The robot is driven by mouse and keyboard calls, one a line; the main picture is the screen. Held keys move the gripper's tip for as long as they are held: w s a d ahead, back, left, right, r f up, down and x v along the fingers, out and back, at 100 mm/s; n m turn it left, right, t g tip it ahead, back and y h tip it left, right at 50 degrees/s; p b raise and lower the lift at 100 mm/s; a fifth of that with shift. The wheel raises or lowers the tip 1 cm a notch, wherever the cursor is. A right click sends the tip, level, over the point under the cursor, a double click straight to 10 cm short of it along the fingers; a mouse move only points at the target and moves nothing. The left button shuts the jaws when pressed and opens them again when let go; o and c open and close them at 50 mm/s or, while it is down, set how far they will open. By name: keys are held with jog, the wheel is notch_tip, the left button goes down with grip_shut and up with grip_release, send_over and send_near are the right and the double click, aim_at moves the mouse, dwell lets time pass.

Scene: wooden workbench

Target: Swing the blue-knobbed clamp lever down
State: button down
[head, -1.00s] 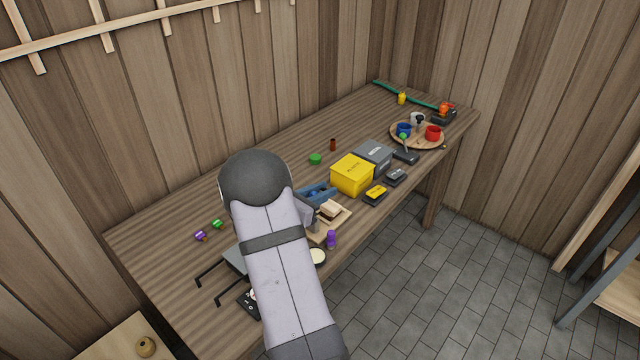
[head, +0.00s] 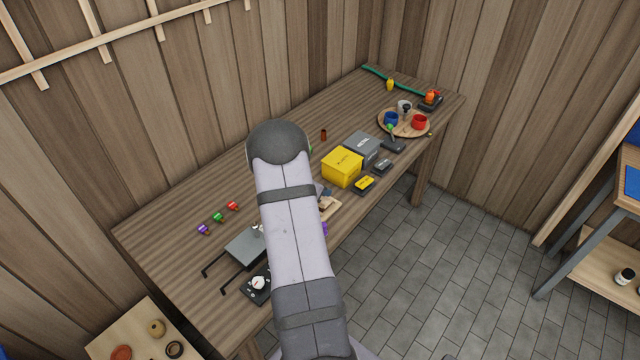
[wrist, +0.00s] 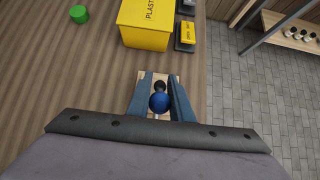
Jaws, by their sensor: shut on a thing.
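The blue knob (wrist: 158,103) of the clamp lever sits between the two blue fingers of my gripper (wrist: 160,82) in the wrist view. My gripper is shut on this knob. A dark part and a piece of the pale wooden clamp base (wrist: 172,77) show just beyond it. In the head view the pale wooden base (head: 329,207) shows at the right edge of my arm, near the front of the bench. My arm hides the knob, most of the lever and nearly all of the gripper there, so the lever's angle cannot be told.
A yellow box (head: 342,168) and a grey box (head: 362,148) stand beyond the clamp, with small cases (head: 364,184) in front of them. A purple object (head: 324,229) is partly hidden by my arm. A grey plate (head: 246,245) lies left.

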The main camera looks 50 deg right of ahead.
dwell(0.3)
jog(key=c, duration=1.6)
grip_release()
jog(key=shift+b+v, duration=0.7)
jog(key=shift+v, duration=2.95)
